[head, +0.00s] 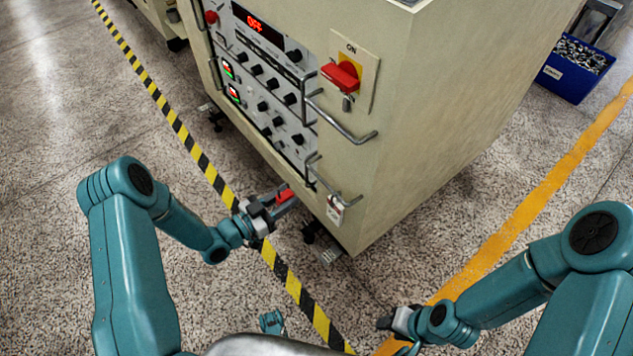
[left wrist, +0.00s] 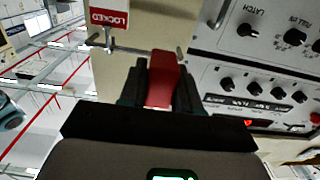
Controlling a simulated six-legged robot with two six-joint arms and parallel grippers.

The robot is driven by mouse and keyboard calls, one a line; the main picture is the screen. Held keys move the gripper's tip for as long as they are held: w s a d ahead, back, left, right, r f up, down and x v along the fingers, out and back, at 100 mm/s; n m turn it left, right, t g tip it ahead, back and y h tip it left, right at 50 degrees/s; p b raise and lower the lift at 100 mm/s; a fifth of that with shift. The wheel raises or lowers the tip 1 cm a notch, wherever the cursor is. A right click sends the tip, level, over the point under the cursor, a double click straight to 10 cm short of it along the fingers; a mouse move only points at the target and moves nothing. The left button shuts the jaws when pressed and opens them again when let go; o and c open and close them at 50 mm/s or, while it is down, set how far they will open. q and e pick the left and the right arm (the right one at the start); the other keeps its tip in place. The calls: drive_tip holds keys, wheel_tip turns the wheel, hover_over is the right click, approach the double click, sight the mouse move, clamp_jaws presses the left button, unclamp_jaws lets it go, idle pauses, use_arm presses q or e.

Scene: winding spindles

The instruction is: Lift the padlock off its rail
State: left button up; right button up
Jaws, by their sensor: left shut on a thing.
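My left gripper (head: 284,200) is shut on a red padlock (head: 285,194), low in front of the cabinet's front face. In the left wrist view the padlock (left wrist: 163,78) sits between the two dark fingers, its red body facing me. The bent metal rail (head: 327,184) is on the cabinet's lower front, just right of the padlock. In the wrist view the rail (left wrist: 132,49) runs behind the padlock's top. The shackle is hidden, so I cannot tell whether it is around the rail. My right gripper (head: 393,325) is low at the right, away from the cabinet; its fingers are unclear.
A white-and-red "LOCKED" tag (left wrist: 110,17) hangs by the rail. The beige cabinet (head: 455,110) carries a red rotary switch (head: 341,77), knobs and protruding handles (head: 345,131). A blue bin (head: 570,84) of metal parts stands back right. Floor left of the striped tape (head: 180,130) is clear.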

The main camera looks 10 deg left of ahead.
sight(277, 200)
use_arm(q)
drive_tip(key=shift+s+a+r+p, duration=0.2)
drive_tip(key=shift+s+a+r, duration=0.1)
drive_tip(key=shift+s+a, duration=0.3)
drive_tip(key=shift+s+a+r+p, duration=0.15)
drive_tip(key=shift+s+a+r, duration=0.2)
drive_tip(key=shift+s, duration=0.35)
drive_tip(key=shift+s+a+r+p, duration=0.2)
drive_tip(key=shift+s+a+r, duration=0.05)
drive_tip(key=shift+s+a, duration=0.35)
